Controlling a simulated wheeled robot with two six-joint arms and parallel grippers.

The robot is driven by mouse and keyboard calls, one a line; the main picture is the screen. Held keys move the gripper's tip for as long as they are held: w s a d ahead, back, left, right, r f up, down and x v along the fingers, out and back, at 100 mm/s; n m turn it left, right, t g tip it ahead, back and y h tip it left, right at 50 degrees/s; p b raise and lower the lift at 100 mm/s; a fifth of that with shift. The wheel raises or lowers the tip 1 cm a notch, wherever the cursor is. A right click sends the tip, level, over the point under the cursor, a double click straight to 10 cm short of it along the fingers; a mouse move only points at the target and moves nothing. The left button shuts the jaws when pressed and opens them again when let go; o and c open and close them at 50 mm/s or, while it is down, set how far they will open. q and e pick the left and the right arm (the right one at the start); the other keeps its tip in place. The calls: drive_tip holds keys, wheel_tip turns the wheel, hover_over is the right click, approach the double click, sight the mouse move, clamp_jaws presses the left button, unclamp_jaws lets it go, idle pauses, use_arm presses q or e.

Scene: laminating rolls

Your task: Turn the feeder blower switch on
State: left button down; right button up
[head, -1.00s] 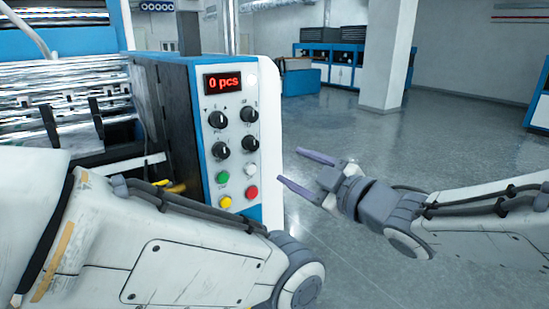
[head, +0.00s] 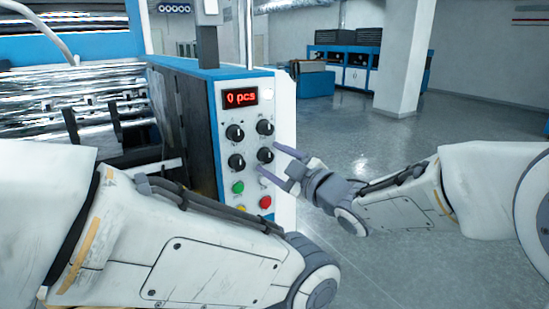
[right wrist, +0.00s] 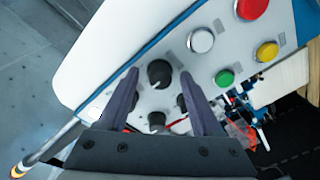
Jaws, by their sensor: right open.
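The control panel (head: 252,115) on the machine carries several black rotary knobs; their labels are too small to read, so I cannot tell which is the feeder blower switch. My right gripper (head: 269,158) is open in front of the lower right knob (head: 266,155). In the right wrist view, this knob (right wrist: 159,73) shows between the two open fingertips of the gripper (right wrist: 158,76); I cannot tell whether they touch it. The upper right knob (head: 265,127) and the two left knobs (head: 235,132) are clear of the fingers. My left gripper is out of view.
Below the knobs are a green button (head: 238,187), a red button (head: 265,202) and a white button (right wrist: 200,40), with a yellow button (right wrist: 267,51) nearby. A red display (head: 240,98) reads "0 pcs". Open floor (head: 370,150) lies right of the panel.

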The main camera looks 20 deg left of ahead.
clamp_jaws()
